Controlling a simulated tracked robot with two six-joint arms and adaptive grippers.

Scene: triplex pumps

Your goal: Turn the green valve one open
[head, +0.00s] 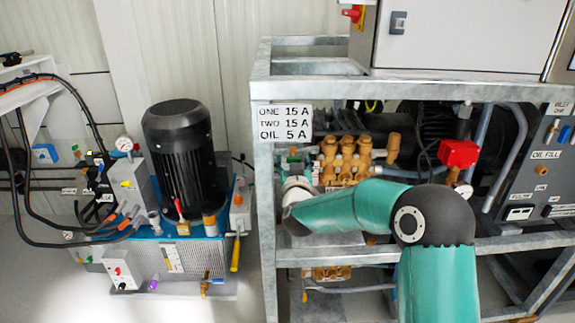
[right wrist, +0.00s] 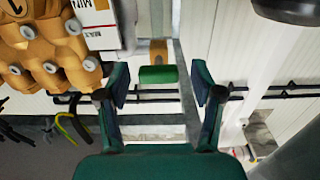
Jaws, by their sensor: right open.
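The green valve (right wrist: 158,74) shows in the right wrist view as a short green handle with a brass part (right wrist: 158,50) beside it. My right gripper (right wrist: 160,88) is open, with one finger on each side of the handle in the picture. The handle appears a little beyond the fingertips, and I see no contact. In the head view my right gripper (head: 293,160) is small at the left part of the pump frame, beside the brass pump (head: 345,158). The valve cannot be made out clearly there. My left gripper is not in view.
The grey metal frame (head: 264,210) surrounds the pump, with a post close left of my right gripper. A red box (head: 459,154) sits right of the pump. A black motor (head: 183,150) stands on a blue unit at left. Dark pipes (right wrist: 270,91) cross behind the valve.

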